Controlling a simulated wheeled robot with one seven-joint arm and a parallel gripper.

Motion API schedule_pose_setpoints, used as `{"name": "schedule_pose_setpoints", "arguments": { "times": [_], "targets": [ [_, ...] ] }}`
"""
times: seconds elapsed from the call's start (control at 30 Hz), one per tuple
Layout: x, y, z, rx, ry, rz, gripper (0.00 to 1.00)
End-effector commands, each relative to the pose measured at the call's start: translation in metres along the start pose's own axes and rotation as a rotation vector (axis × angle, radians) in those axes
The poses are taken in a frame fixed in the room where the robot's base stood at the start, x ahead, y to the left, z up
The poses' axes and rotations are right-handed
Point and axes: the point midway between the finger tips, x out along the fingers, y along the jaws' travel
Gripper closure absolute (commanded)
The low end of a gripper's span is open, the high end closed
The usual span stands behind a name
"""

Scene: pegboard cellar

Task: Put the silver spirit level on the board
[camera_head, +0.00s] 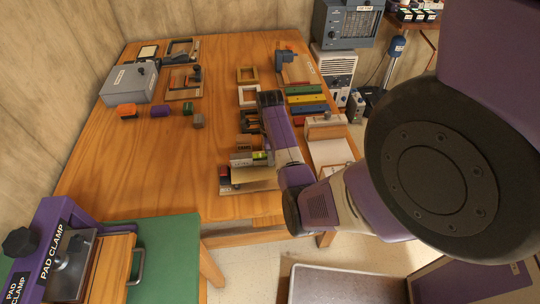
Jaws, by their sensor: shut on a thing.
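The silver spirit level (241,158) appears as a short grey bar with a yellow-green vial at its right end. It is at the near part of the wooden table, over or against the far edge of a low wooden board (262,185); I cannot tell whether it touches it. My gripper (251,146) is small and dark in this view, just left of my purple forearm, and is shut on the spirit level. The fingertips are not clear, and my forearm hides part of the area to the right.
Several small frames (247,74) stand beyond my forearm, with coloured bars (306,99) to its right. A grey box (128,83) is at the back left. The table's left-middle (135,155) is clear. A pad clamp (68,250) stands at the front left.

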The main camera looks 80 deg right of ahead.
Motion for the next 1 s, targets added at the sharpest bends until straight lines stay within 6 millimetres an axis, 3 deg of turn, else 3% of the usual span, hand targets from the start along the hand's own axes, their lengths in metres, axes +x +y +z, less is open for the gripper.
{"name": "schedule_pose_setpoints", "arguments": {
  "times": [0.33, 0.37, 0.43, 0.47, 0.77, 1.0],
  "targets": [
    [0.009, 0.0, 0.0, -0.001, 0.0, 0.001, 1.0],
    [0.009, 0.0, 0.0, -0.001, 0.0, 0.001, 0.65],
    [0.009, 0.0, 0.0, -0.001, 0.0, 0.001, 0.51],
    [0.009, 0.0, 0.0, 0.0, 0.0, 0.001, 0.49],
    [0.008, 0.0, 0.0, 0.0, 0.0, 0.0, 0.49],
    [-0.016, -0.002, 0.001, 0.0, -0.001, -0.005, 0.49]
  ]
}}
